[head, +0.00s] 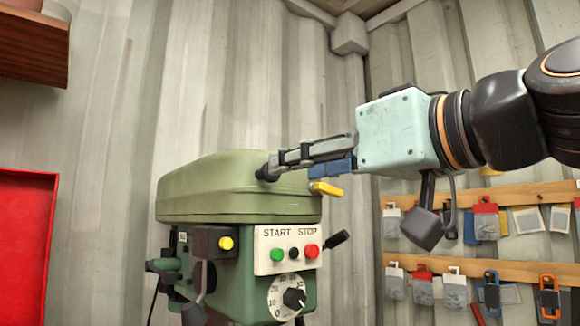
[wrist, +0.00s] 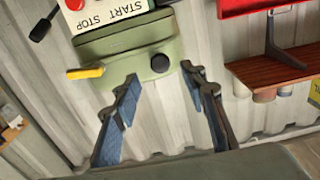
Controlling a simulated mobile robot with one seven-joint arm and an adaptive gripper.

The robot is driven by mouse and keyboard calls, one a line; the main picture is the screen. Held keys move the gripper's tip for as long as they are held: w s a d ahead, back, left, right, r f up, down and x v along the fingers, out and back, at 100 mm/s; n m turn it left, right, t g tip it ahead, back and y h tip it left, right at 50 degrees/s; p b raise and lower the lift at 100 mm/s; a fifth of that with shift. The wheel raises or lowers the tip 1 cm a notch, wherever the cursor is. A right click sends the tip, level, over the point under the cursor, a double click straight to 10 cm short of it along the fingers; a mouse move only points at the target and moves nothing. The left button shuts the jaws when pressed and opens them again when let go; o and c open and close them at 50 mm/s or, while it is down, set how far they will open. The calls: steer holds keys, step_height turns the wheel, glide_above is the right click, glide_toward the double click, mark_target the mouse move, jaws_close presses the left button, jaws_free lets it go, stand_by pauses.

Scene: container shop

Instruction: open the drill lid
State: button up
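The drill's green lid (head: 225,190) is closed over the drill's green body (head: 245,262). The lid also fills the upper middle of the wrist view (wrist: 120,48). A round black knob (wrist: 160,63) sits on the lid. My gripper (head: 275,167) reaches in from the right, its fingertips close to the lid's upper side. In the wrist view my gripper (wrist: 160,76) is open, its two fingers apart with the knob between and just beyond the tips. Contact with the knob cannot be told. In the head view, the dark fingertip area partly hides the knob.
A yellow handle (head: 326,188) sticks out beside the lid, below my fingers. The START/STOP panel (head: 287,250) and a black lever (head: 335,240) are on the drill's front. A red panel (head: 25,245) stands at left. Tools hang on wooden rails (head: 480,265) at right.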

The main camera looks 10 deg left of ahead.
steer(key=p+x, duration=0.1)
steer(key=x, duration=0.4)
steer(key=shift+w+a, duration=0.15)
jaws_close()
